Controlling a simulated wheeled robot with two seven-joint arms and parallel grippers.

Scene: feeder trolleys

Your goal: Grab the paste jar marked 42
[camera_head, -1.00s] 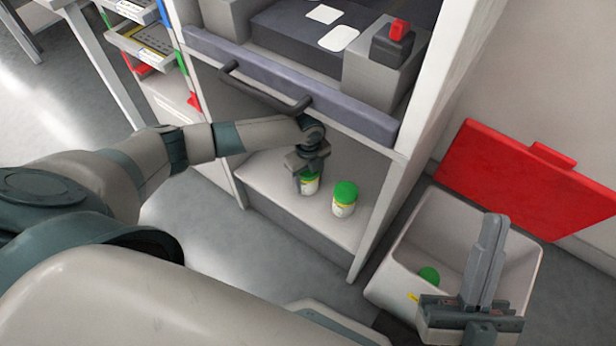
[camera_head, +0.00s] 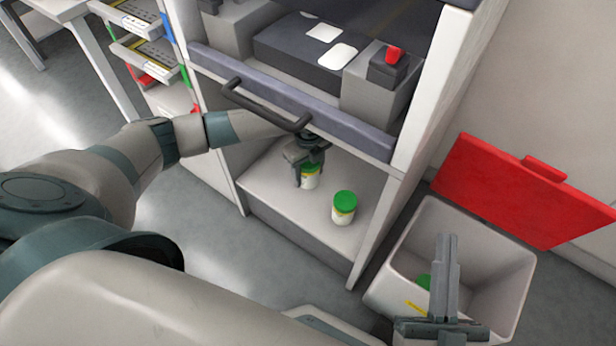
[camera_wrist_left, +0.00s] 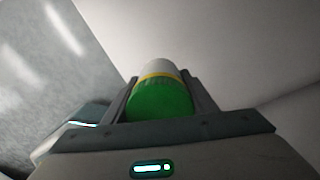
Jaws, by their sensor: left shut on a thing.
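My left gripper (camera_head: 303,172) is at the shelf inside the cabinet, shut on a white jar with a green lid (camera_head: 311,181). In the left wrist view this jar (camera_wrist_left: 157,98) sits between the two fingers, its green lid towards the camera and a yellow band below it. A second green-lidded white jar (camera_head: 343,208) stands upright to its right on the shelf. I cannot read a number on either jar.
The shelf (camera_head: 283,200) lies below a drawer front with a dark handle (camera_head: 262,108). A white bin (camera_head: 500,275) at the right holds another green-lidded jar (camera_head: 424,282), partly hidden. A red panel (camera_head: 520,195) leans on the wall behind it. Trays stand at the upper left.

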